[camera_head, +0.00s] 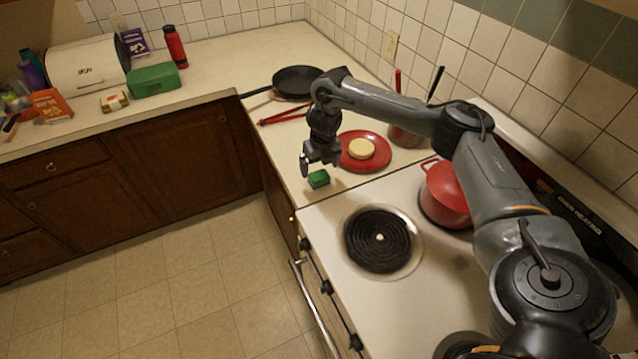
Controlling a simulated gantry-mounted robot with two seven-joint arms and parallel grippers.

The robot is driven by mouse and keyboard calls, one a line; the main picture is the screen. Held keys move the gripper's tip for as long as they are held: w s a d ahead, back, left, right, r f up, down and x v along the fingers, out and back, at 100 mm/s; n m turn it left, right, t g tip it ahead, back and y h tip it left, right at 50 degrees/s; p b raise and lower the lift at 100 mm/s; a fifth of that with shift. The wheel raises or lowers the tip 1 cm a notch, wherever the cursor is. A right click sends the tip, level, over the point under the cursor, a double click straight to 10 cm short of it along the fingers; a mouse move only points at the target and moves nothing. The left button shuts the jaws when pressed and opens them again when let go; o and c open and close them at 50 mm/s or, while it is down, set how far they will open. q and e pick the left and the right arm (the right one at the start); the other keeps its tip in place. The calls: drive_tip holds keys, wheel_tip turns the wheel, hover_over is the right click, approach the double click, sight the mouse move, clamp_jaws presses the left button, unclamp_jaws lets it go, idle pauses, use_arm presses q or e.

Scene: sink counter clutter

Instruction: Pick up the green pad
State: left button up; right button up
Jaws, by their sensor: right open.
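The green pad (319,179) is a small green block lying on the white counter, close to the stove's left edge and in front of the red plate. My right gripper (320,167) hangs just above and behind the pad, pointing down with its fingers apart. It holds nothing that I can see. Whether a finger touches the pad I cannot tell. My left gripper is not in view.
A red plate (379,161) with a pale round item (361,149) sits right of the gripper. Behind are a black pan (297,80) and red tongs (283,117). A red pot (447,196) stands on the stove. The left counter holds a green box (154,80) and clutter.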

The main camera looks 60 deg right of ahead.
sight(319, 175)
wheel_tip(319, 175, down, 2)
drive_tip(key=shift+d+f+b, duration=0.1)
drive_tip(key=shift+f+b, duration=0.05)
drive_tip(key=shift+b, duration=0.55)
drive_tip(key=shift+w+f+p, duration=0.1)
drive_tip(key=shift+f+p, duration=0.15)
drive_tip(key=shift+p, duration=0.05)
drive_tip(key=shift+w+d+f, duration=0.1)
drive_tip(key=shift+w+f, duration=0.05)
drive_tip(key=shift+f, duration=1.2)
drive_tip(key=c, duration=1.1)
drive_tip(key=shift+r, duration=0.1)
